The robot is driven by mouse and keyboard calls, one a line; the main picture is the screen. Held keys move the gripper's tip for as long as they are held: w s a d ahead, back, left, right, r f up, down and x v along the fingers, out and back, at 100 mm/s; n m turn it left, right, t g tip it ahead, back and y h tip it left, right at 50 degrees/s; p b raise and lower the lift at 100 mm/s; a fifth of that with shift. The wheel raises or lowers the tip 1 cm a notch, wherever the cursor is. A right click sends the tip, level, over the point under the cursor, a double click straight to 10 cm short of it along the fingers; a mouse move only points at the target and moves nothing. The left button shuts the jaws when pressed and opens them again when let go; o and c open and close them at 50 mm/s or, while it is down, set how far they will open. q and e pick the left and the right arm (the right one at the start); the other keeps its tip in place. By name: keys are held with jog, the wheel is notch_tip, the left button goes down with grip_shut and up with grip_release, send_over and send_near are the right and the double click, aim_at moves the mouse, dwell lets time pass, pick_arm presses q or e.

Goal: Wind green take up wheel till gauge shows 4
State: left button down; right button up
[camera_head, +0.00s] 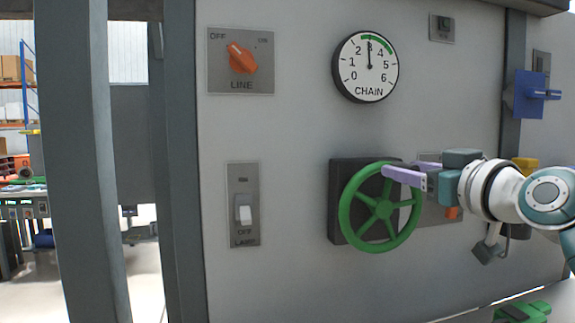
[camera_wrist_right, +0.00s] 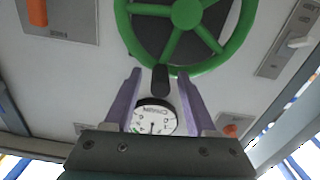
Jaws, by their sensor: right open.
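The green take-up wheel (camera_head: 344,214) is mounted on the grey panel, with a dark backing plate behind it. Above it the round CHAIN gauge (camera_head: 352,78) has its needle pointing almost straight up, at about 3, by a green arc. My right gripper (camera_head: 393,172) is at the wheel's upper right rim. In the right wrist view, its lavender fingers (camera_wrist_right: 160,85) are apart, with the wheel's dark handle (camera_wrist_right: 160,80) between them near the tips. In the head view the fingers hide the handle. My left gripper is out of view.
An orange LINE knob (camera_head: 242,60) and a white LAMP switch (camera_head: 244,214) are on the panel to the left. A grey post (camera_head: 84,160) stands at left. A green object (camera_head: 522,312) lies at bottom right.

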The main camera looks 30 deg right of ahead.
jog(key=shift+w, duration=0.15)
jog(key=shift+c, duration=0.2)
grip_shut()
dwell(1.2)
